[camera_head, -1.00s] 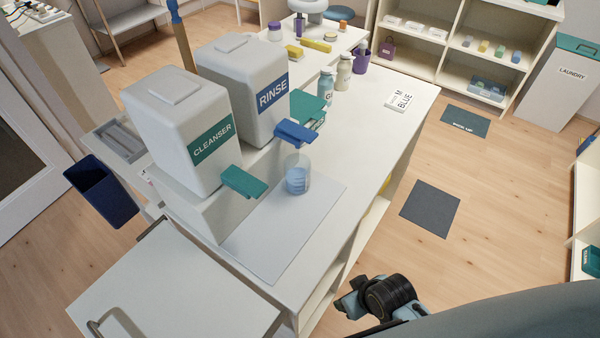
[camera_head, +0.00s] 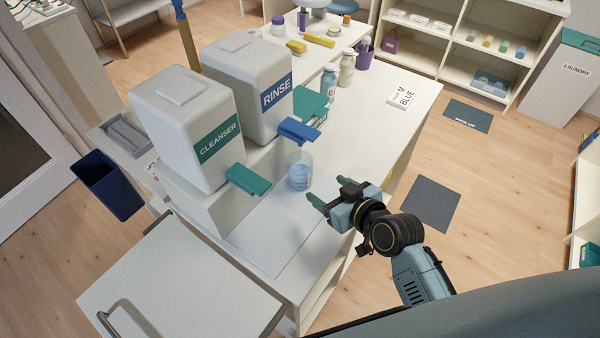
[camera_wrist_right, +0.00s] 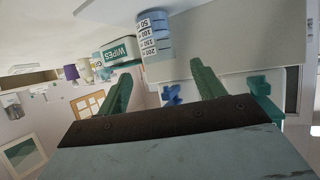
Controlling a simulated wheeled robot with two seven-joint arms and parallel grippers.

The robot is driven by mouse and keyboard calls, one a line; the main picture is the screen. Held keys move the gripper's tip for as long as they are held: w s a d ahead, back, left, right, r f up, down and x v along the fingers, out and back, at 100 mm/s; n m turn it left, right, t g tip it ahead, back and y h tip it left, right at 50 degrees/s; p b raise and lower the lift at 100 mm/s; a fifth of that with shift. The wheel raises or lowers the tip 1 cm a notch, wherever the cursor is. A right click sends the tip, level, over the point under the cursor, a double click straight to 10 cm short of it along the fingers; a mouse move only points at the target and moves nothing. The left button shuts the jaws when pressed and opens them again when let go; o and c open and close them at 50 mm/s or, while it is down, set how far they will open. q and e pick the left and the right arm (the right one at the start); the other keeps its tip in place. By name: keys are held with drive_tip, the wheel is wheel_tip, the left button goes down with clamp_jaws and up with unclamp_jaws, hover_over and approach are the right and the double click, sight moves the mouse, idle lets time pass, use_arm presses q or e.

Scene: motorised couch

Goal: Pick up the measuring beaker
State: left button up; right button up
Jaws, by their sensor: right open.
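The measuring beaker (camera_head: 299,172) is clear with blue liquid inside. It stands upright on the table under the blue lever of the RINSE dispenser (camera_head: 258,85). My right gripper (camera_head: 318,199) is open and empty, with green fingertips, just in front of the beaker and a little to its right, apart from it. In the right wrist view the beaker (camera_wrist_right: 154,38), with printed volume marks, shows beyond and between the open fingers (camera_wrist_right: 163,84), near the top edge. My left gripper is not in view.
The CLEANSER dispenser (camera_head: 190,130) with its teal lever (camera_head: 248,179) stands left of the beaker. A grey mat (camera_head: 262,232) lies in front. The tabletop right of the beaker is clear.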

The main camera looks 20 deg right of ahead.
sight(307, 170)
drive_tip(key=shift+t, duration=0.3)
drive_tip(key=x, duration=0.7)
drive_tip(key=shift+w+d+r+b, duration=0.15)
drive_tip(key=shift+w+b, duration=0.15)
drive_tip(key=shift+w, duration=0.2)
drive_tip(key=shift+x, duration=3.15)
drive_tip(key=c, duration=0.8)
drive_tip(key=shift+s, duration=0.1)
